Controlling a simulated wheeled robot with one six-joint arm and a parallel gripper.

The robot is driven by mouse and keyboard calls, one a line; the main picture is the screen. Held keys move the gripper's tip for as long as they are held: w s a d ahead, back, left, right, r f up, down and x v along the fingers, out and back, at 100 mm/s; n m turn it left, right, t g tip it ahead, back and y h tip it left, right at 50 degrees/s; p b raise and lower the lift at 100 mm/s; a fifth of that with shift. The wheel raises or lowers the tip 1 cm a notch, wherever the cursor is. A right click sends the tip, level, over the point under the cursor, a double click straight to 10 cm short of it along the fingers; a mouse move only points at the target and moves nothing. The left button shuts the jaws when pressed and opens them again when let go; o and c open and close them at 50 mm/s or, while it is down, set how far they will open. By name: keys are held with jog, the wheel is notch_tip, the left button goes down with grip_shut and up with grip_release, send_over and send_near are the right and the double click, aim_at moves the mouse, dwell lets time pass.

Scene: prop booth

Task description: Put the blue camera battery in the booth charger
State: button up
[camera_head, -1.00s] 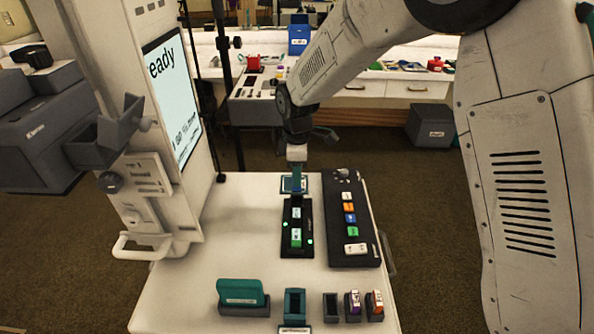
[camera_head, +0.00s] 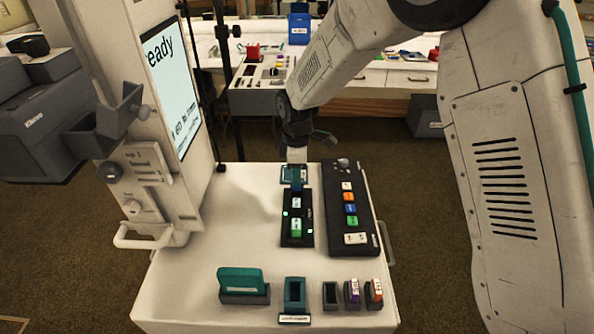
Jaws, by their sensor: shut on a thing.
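The black charger (camera_head: 306,240) lies on the white booth counter, with a green battery (camera_head: 296,228) seated in it and a whitish label or battery top just behind that. My gripper (camera_head: 297,166) points down over the charger's far end. It is shut on the blue camera battery (camera_head: 297,186), which shows as a small dark blue piece below the jaws. The battery's lower end is at or just above the charger's far slot; I cannot tell whether it touches. The fingers are small and partly hidden by the wrist.
A black control panel (camera_head: 357,220) with coloured buttons stands close on the right. A screen kiosk (camera_head: 172,100) rises on the left. Along the front are a teal block in a grey holder (camera_head: 241,284), a teal cup (camera_head: 295,292) and small holders. The counter's left middle is clear.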

jog(key=shift+f, duration=0.6)
dwell(1.0)
jog(key=shift+f, duration=0.45)
jog(key=shift+f, duration=0.2)
jog(key=shift+f, duration=0.35)
dwell(0.4)
jog(key=o, duration=1.1)
jog(key=shift+r, duration=0.15)
jog(key=shift+r, duration=3.4)
